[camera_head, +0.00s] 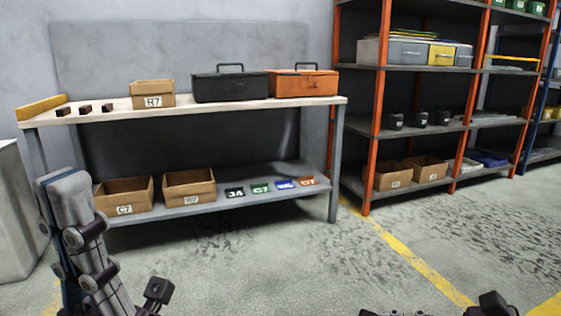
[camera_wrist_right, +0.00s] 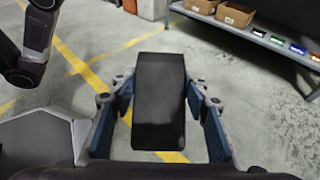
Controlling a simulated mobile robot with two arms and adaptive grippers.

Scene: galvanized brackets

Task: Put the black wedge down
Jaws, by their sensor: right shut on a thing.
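The black wedge (camera_wrist_right: 159,100) is a dark, smooth block in the right wrist view. It is between the two blue-padded fingers of my right gripper (camera_wrist_right: 160,88), which is shut on it and holds it above the grey floor. The wedge is not visible in the head view. My left gripper (camera_head: 66,182) points upward at the left of the head view, in front of the workbench. It is seen from the side, so whether it is open or shut cannot be told.
The workbench (camera_head: 225,109) carries small dark blocks (camera_head: 85,109), a box marked R7 (camera_head: 153,94), a black toolbox (camera_head: 230,86) and an orange one (camera_head: 303,83). Its lower shelf (camera_head: 222,199) holds cardboard boxes and coloured labels. An orange-framed rack (camera_head: 378,110) stands right. Floor between is clear.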

